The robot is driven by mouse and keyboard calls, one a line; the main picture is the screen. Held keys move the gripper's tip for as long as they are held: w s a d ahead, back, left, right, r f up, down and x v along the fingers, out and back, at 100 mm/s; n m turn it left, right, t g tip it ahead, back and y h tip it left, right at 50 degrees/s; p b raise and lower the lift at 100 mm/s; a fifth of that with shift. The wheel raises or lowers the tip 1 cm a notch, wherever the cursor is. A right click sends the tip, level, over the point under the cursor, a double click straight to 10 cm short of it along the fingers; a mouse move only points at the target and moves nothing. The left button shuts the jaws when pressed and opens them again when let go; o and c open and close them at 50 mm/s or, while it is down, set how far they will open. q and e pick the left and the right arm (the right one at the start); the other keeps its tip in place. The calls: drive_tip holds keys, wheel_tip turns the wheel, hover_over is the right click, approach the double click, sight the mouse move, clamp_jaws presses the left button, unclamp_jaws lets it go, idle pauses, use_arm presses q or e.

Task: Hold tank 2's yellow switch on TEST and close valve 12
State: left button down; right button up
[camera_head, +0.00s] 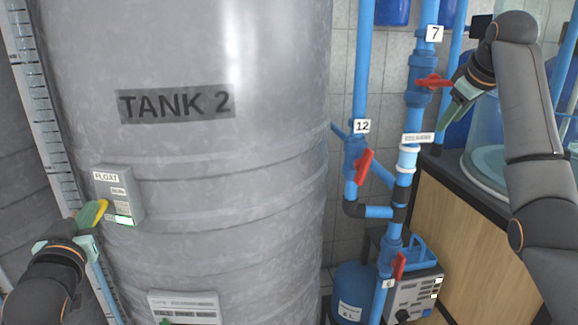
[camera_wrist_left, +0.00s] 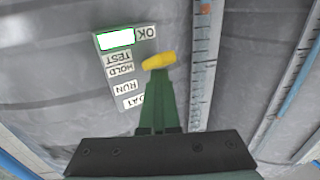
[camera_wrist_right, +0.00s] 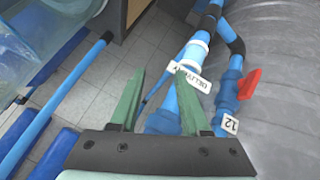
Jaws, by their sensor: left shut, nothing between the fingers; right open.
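Tank 2 (camera_head: 200,150) carries a grey switch box (camera_head: 118,195) with a yellow switch (camera_head: 102,209). My left gripper (camera_head: 88,215) is shut and empty, its fingertips at the yellow switch. In the left wrist view the yellow switch (camera_wrist_left: 159,60) lies just beyond the fingertips (camera_wrist_left: 158,72), about level with the TEST label (camera_wrist_left: 118,58); contact is hard to tell. Valve 12's red handle (camera_head: 363,167) runs roughly along its upright blue pipe, slightly tilted. It also shows in the right wrist view (camera_wrist_right: 248,84). My right gripper (camera_head: 456,113) is open and empty, right of valve 12.
Valve 7's red handle (camera_head: 433,81) is close to my right gripper. A lower red handle (camera_head: 398,265) is on the same pipe run. A wooden cabinet (camera_head: 470,240) stands at the right. A lit green-white lamp (camera_head: 123,219) shows on the switch box.

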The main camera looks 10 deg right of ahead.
drive_tip(key=s+d+r+n+t+h, duration=0.1)
drive_tip(key=d+r+n+t+h, duration=0.15)
drive_tip(key=d+h, duration=0.35)
drive_tip(key=n+t+y, duration=0.8)
drive_tip(key=n, duration=1.9)
approach(366, 170)
drive_tip(key=shift+m, duration=0.25)
drive_tip(key=w, duration=0.9)
drive_tip(key=shift+w+r, duration=0.2)
drive_tip(key=shift+c, duration=0.3)
clamp_jaws()
